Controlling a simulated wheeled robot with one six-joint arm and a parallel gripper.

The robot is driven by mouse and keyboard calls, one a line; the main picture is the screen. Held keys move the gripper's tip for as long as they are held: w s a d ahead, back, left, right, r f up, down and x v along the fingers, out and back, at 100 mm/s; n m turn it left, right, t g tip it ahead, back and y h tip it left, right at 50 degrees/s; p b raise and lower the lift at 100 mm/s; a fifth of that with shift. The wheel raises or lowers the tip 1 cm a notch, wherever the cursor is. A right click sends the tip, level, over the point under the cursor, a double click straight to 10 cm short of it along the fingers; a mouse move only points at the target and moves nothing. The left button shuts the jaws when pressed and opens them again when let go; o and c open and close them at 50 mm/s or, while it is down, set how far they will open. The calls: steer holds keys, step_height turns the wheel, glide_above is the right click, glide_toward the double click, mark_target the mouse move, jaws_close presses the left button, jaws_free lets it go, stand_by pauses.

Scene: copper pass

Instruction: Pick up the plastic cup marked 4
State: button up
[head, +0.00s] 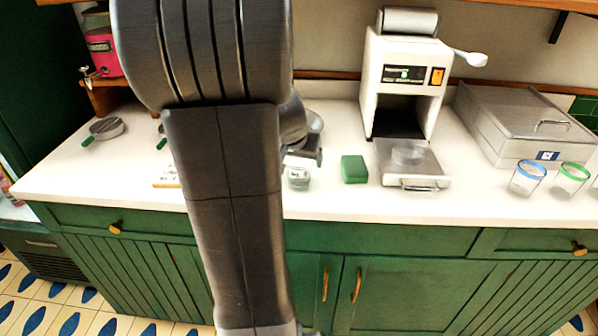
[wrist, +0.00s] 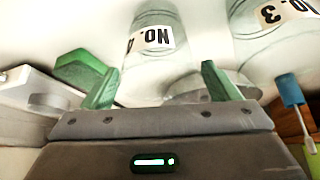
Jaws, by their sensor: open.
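In the wrist view, a clear plastic cup (wrist: 155,75) with a white label reading "NO." and a partly legible 4 lies between and beyond my fingertips. My gripper (wrist: 160,82) is open, with a green-tipped finger on each side of the cup's lower picture area; I cannot tell whether either touches it. A second clear cup (wrist: 262,50), marked NO. 3, is to the right. In the head view, my gripper (head: 303,158) is just above a small clear cup (head: 298,180) with a label too small to read. My arm hides part of the counter there.
A green block (head: 354,169) sits right of the cup, before a white machine (head: 400,75) with a metal tray. Blue-rimmed (head: 527,178) and green-rimmed (head: 571,179) cups stand at right by a metal box (head: 520,120).

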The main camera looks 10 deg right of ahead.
steer(key=shift+c, duration=0.4)
steer(key=c, duration=0.6)
